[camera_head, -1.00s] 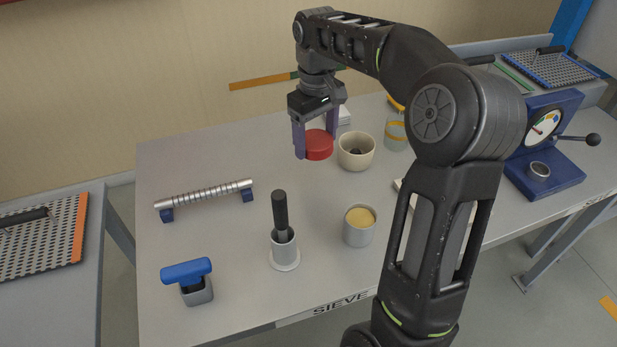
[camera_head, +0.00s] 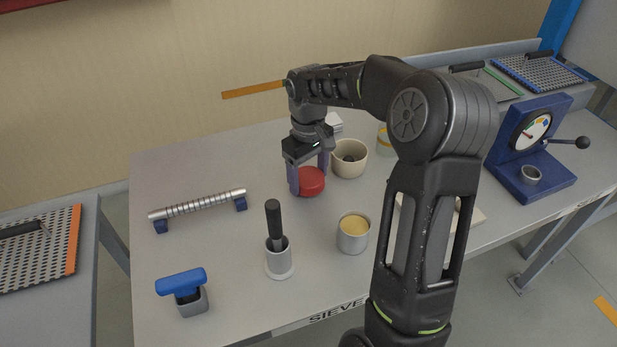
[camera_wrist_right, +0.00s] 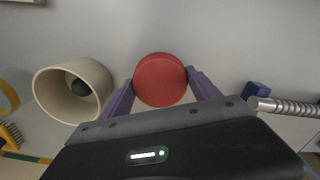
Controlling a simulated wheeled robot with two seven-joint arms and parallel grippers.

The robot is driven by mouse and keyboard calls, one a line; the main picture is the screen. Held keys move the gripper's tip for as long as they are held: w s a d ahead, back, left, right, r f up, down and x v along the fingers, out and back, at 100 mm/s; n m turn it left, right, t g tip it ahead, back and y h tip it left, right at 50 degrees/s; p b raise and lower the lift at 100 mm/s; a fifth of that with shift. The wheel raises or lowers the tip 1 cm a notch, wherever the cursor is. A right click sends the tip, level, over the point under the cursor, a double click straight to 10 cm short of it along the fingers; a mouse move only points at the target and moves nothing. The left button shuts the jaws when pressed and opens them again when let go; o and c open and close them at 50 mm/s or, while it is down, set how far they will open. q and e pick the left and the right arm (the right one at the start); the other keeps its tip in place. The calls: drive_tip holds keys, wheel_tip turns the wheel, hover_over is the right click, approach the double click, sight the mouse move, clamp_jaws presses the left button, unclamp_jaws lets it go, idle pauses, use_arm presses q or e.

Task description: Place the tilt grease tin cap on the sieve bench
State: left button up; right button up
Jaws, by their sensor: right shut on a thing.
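The grease tin cap is a round red disc (camera_head: 311,181), seen between the purple fingers of my right gripper (camera_head: 308,180). My right gripper is shut on it. In the right wrist view the red cap (camera_wrist_right: 160,80) sits between the two fingertips, its flat face showing. The cap is low over the grey sieve bench (camera_head: 190,250); I cannot tell whether it touches the surface. The bench's front edge carries the word SIEVE. My left gripper is not in view.
A cream bowl (camera_head: 349,158) stands close behind and right of the cap. A ribbed metal bar (camera_head: 198,203) on blue feet lies left. A pestle cup (camera_head: 279,257), a tin with yellow contents (camera_head: 353,233) and a blue-handled block (camera_head: 183,283) stand nearer. A blue gauge press (camera_head: 532,150) is right.

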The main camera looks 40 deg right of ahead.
sight(308, 176)
drive_tip(key=shift+f, duration=0.5)
drive_tip(key=shift+f, duration=0.1)
drive_tip(key=o, duration=1.9)
drive_tip(key=shift+c, duration=0.2)
wheel_tip(308, 176, up, 12)
